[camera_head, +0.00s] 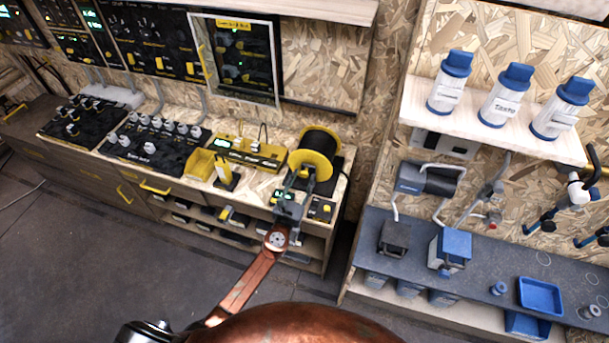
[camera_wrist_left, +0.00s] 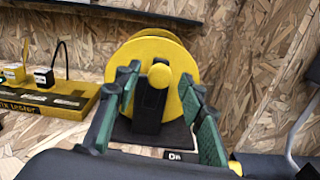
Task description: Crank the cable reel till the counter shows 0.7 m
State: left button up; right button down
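The cable reel (camera_head: 318,143) has black cable and yellow flanges and stands at the right end of the wooden bench. In the left wrist view its yellow flange (camera_wrist_left: 187,62) faces me, with a dark crank arm (camera_wrist_left: 150,107) and round yellow knob (camera_wrist_left: 160,76) in front. My left gripper (camera_head: 298,181) is at the reel's near side. In the left wrist view its green-padded fingers (camera_wrist_left: 162,95) are open on both sides of the knob, with visible gaps. A small lit display (camera_head: 282,195) shows beside the gripper; its digits are unreadable. My right gripper is out of view.
A yellow tester strip (camera_head: 250,153) and yellow bin (camera_head: 203,163) stand left of the reel. A board of black knobbed modules (camera_head: 155,145) is farther left. A separate dark shelf (camera_head: 470,260) with blue items is at right, across a floor gap.

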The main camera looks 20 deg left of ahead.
pick_arm(q)
jog(key=shift+w, duration=1.15)
jog(key=shift+c, duration=0.7)
grip_shut()
